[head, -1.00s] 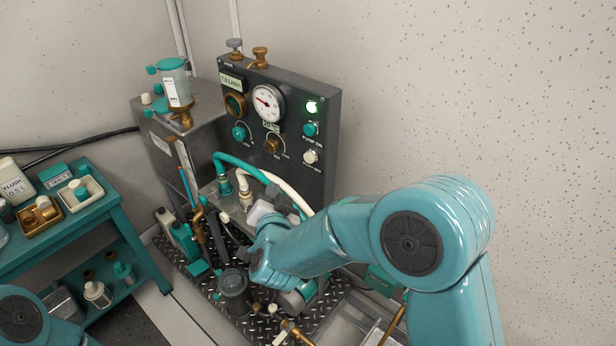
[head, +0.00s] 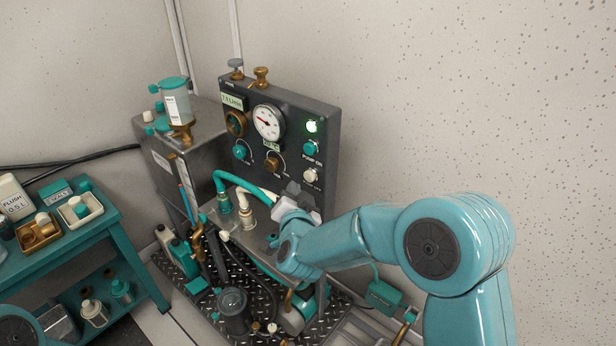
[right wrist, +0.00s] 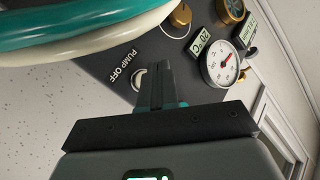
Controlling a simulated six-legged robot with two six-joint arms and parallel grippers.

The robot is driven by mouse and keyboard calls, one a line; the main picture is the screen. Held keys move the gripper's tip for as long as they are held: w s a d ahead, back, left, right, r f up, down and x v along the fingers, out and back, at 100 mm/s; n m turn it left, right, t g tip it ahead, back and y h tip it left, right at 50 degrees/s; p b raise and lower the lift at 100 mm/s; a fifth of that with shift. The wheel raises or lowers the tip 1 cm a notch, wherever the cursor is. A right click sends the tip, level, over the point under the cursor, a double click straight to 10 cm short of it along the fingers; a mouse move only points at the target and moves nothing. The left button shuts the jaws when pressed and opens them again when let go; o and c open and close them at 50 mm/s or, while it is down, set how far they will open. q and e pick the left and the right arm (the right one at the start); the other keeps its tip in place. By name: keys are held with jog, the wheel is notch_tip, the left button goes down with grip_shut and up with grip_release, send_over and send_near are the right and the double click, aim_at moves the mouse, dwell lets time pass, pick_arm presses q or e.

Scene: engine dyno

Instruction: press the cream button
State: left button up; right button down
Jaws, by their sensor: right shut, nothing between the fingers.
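The cream button (head: 310,174) is on the lower right of the dark panel (head: 290,100), below the teal button (head: 311,148). In the right wrist view the cream button (right wrist: 138,78) sits beside the PUMP OFF label, partly hidden by the fingers. My right gripper (head: 299,191) is shut and empty, just below the cream button in the head view. In the right wrist view its fingertips (right wrist: 164,82) overlap the button's edge; I cannot tell whether they touch it. My left gripper is out of view.
Teal and cream hoses (head: 240,181) run close to my right gripper. A teal cart (head: 100,225) with bottles and trays stands at the left. The wall at the right is bare.

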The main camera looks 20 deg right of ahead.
jog(key=shift+w+d, duration=0.5)
jog(key=shift+d, duration=0.3)
dwell(1.5)
jog(key=shift+w+d+b, duration=0.25)
jog(key=shift+d+b, duration=0.1)
jog(key=shift+w+d, duration=0.25)
jog(key=shift+d, duration=0.15)
dwell(0.7)
jog(key=shift+a, duration=0.15)
jog(key=shift+s+a+b, duration=0.35)
jog(key=shift+s+a, duration=0.15)
jog(key=shift+a, duration=0.1)
